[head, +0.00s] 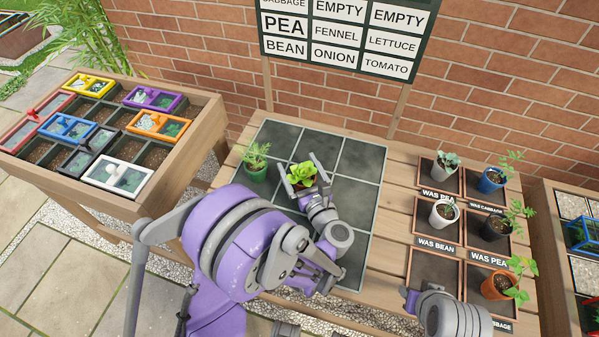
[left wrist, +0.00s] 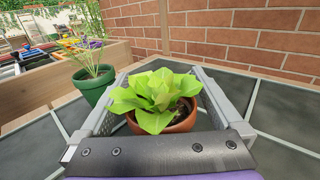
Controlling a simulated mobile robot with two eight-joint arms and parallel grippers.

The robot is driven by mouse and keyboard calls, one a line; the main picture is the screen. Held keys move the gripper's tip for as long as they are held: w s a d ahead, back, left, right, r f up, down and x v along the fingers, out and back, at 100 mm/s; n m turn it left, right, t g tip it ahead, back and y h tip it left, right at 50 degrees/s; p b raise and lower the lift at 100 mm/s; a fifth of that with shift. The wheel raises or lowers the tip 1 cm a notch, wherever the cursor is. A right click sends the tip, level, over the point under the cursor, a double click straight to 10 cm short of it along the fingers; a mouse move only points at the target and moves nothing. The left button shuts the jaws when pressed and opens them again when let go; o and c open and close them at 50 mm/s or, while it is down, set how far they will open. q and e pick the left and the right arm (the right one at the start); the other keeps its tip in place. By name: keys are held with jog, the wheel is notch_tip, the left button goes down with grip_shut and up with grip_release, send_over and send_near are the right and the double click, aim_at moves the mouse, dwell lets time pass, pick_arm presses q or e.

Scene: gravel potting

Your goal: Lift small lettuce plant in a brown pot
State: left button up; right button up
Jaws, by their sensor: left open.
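The small lettuce plant (head: 301,173) has bright green leaves and stands upright in a brown pot (left wrist: 182,122) on the dark tiled mat (head: 348,160). My left gripper (head: 302,183) is open, with one finger on each side of the pot. In the left wrist view the lettuce (left wrist: 157,97) sits between the two grey fingers, and the gripper's palm hides the lower front of the pot. I cannot tell whether a finger touches it. Part of my right arm shows at the lower right of the head view; its fingers are not clearly seen.
A green pot (head: 256,172) with a thin-leaved plant stands just left of the lettuce. Several potted plants stand in labelled trays at right, including an orange pot (head: 494,286). A sign (head: 337,35) stands behind. A planter box (head: 180,150) with coloured frames is at left.

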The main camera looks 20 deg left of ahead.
pick_arm(q)
jog(key=shift+w+a, duration=0.1)
jog(key=shift+w, duration=0.05)
jog(key=shift+s+d+r, duration=0.1)
jog(key=shift+s+d, duration=0.1)
jog(key=shift+c, duration=1)
jog(key=c, duration=1.1)
